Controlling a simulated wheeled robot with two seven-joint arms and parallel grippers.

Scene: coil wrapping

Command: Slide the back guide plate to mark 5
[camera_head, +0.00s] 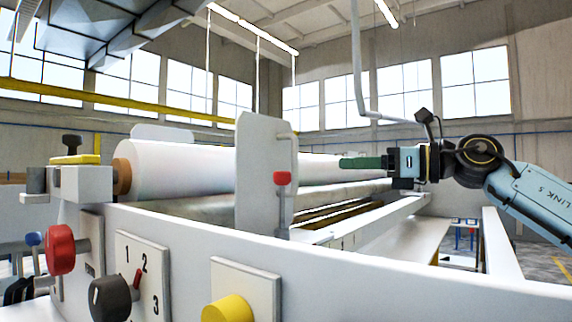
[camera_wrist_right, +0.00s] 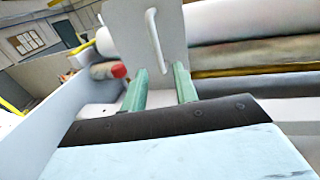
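A white upright guide plate (camera_head: 258,170) stands across the machine bed in the head view, with a pale handle (camera_head: 294,155) on its right side and a red knob (camera_head: 282,178) below. I cannot tell whether this is the back plate. My right gripper (camera_head: 345,163) is to the right of the plate and apart from it, its green fingers pointing left. In the right wrist view the fingers (camera_wrist_right: 160,85) are spread and empty, with the plate (camera_wrist_right: 178,28) and its handle (camera_wrist_right: 153,32) ahead. Mark numbers on the rail (camera_head: 350,238) are too small to read. My left gripper is out of view.
A large white roll (camera_head: 195,168) lies behind the plate, with a second roller (camera_head: 335,192) below it. The front panel carries a red knob (camera_head: 60,249), a black numbered dial (camera_head: 110,298) and a yellow button (camera_head: 228,309). Open air lies between my right gripper and the plate.

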